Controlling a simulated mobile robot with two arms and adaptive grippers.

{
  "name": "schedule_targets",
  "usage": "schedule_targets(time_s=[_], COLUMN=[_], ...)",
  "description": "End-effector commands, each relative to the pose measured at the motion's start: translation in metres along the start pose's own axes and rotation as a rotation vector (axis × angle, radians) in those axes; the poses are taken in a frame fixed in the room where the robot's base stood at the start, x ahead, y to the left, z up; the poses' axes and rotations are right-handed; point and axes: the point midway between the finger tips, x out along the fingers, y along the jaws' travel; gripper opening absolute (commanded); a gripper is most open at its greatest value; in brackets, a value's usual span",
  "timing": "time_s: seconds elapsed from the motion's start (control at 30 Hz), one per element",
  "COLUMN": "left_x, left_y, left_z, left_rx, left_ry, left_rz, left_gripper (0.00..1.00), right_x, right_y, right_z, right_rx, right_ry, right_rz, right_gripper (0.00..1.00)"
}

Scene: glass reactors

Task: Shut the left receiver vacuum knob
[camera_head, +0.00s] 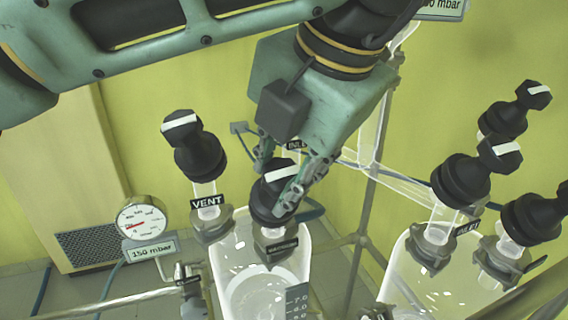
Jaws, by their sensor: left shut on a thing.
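The left receiver (258,277) is a clear glass vessel with a graduated scale at lower centre. Its vacuum knob (268,207) is black with a white bar on top and stands above a dark label whose text is too small to read surely. My left gripper (277,190) comes down from above with its fingers shut on the top of this knob. The fingers and the gripper body hide part of the knob and part of an INLET label behind it. My right gripper is not in view.
A black VENT knob (198,150) stands close left of my gripper. A pressure gauge (141,219) hangs further left, with a 150 mbar sign (149,250) below. Several black knobs crowd the right receiver (437,285). Metal rods (365,215) run behind.

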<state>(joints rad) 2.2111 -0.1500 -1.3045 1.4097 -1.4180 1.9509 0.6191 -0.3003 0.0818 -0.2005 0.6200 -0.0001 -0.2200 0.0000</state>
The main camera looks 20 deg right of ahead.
Motion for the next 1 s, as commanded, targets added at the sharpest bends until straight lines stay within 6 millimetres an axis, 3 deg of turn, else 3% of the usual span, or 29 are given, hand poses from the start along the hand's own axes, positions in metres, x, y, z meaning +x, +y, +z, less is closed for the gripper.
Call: schedule_targets(time_s=[0.57,0.6,0.77,1.0], left_x=[-0.0022,-0.0022,-0.0018,-0.0010], left_y=[0.0029,0.0029,0.0022,0.0012], left_z=[0.0010,0.0010,0.0009,0.0007], left_rx=[0.022,0.022,0.023,0.025], left_ry=[-0.005,-0.005,-0.004,-0.003], left_rz=[0.008,0.008,0.006,0.005], left_gripper=[0.07,0.36,0.50,0.50], right_x=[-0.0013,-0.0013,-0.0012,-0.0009], right_y=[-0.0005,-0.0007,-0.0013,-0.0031], right_z=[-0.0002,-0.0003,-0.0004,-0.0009], right_rx=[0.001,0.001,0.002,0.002], right_ry=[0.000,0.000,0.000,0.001], right_rz=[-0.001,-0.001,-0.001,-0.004], right_gripper=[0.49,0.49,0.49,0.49])
